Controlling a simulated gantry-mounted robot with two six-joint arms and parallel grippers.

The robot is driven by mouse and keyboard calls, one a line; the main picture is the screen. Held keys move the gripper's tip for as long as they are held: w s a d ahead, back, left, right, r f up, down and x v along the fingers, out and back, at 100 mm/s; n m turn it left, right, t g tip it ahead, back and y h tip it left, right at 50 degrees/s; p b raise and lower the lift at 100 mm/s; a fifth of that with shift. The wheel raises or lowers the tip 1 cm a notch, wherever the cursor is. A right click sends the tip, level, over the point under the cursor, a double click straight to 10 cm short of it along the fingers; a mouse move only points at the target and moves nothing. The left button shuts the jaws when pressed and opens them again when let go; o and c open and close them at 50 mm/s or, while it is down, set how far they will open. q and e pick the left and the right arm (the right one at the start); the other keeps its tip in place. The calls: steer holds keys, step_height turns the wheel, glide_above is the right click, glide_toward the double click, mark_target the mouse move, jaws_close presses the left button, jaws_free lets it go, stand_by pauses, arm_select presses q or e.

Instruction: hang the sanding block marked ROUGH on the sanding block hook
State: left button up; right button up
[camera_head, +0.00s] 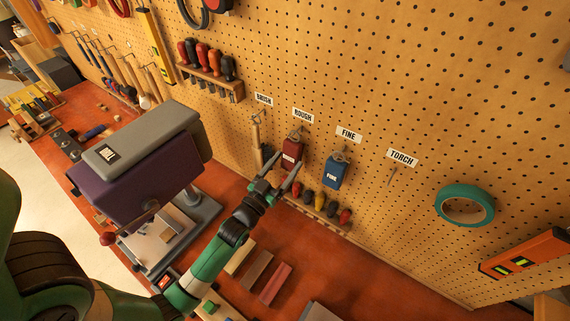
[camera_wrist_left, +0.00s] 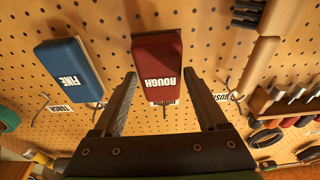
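The red sanding block marked ROUGH (camera_head: 291,153) hangs against the pegboard under the ROUGH label (camera_head: 303,116), at a hook (camera_head: 297,131). My left gripper (camera_head: 284,174) is open just in front of and below it. In the left wrist view the red block (camera_wrist_left: 157,62) appears upside down, between and beyond the open fingertips (camera_wrist_left: 160,78); I see no finger clearly touching it. The blue sanding block marked FINE (camera_head: 336,173) hangs to its right under the FINE label (camera_head: 348,134); it also shows in the wrist view (camera_wrist_left: 69,70). My right gripper is not in view.
A brush (camera_head: 257,140) hangs left of the red block. A rack of small tools (camera_head: 320,203) sits below the blocks. The TORCH hook (camera_head: 391,177) is bare. A drill press (camera_head: 150,165) stands left of my arm. Wooden strips (camera_head: 258,270) lie on the red bench.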

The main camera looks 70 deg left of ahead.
arm_select(q)
steer(key=o, duration=0.3)
steer(key=b+v, duration=0.3)
steer(key=v, duration=0.8)
steer(key=shift+s, duration=0.3)
steer(key=shift+d, duration=0.15)
